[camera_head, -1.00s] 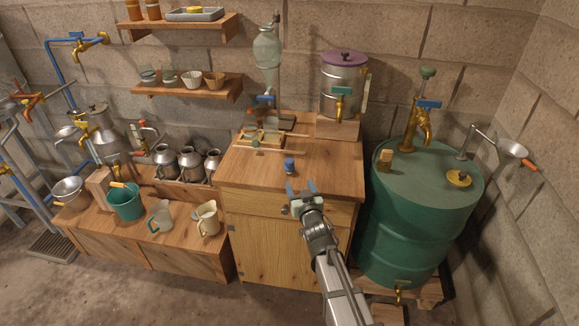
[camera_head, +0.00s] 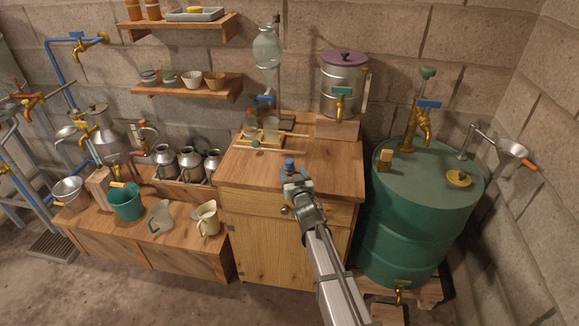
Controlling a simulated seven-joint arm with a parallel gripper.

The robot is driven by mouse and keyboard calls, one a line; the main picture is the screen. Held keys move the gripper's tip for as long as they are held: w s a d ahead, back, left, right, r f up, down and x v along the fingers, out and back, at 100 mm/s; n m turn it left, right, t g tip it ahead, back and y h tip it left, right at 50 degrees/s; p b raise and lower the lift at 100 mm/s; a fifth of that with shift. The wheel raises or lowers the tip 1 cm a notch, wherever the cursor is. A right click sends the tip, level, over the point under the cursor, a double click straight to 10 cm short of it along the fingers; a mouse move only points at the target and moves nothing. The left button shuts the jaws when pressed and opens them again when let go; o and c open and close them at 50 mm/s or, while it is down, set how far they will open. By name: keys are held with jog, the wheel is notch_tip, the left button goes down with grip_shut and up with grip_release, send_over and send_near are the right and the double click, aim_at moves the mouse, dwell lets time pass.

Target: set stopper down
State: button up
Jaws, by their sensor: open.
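A small blue piece, which looks like the stopper (camera_head: 289,162), is upright at the front part of the wooden cabinet top (camera_head: 325,165). My gripper (camera_head: 291,174) reaches in from the front edge, with its open fingertips close around or just in front of the stopper. The gripper hides the stopper's lower part, and I cannot tell whether the fingers touch it. A glass separating vessel (camera_head: 267,50) stands at the back of the cabinet top.
A wooden rack with glass jars (camera_head: 262,138) sits left of the stopper. A steel urn with a purple lid (camera_head: 343,80) stands on a block at the back right. A green barrel (camera_head: 415,215) is to the right. The cabinet top right of the stopper is clear.

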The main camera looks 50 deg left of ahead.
aim_at(290, 167)
jog(key=x, duration=0.4)
jog(key=shift+w+a+r, duration=0.1)
jog(key=shift+a, duration=0.2)
jog(key=shift+c, duration=0.5)
jog(key=c, duration=1)
jog(key=shift+c, duration=0.2)
jog(key=shift+r, duration=0.2)
jog(key=shift+c, duration=0.5)
jog(key=shift+r, duration=4.7)
grip_shut()
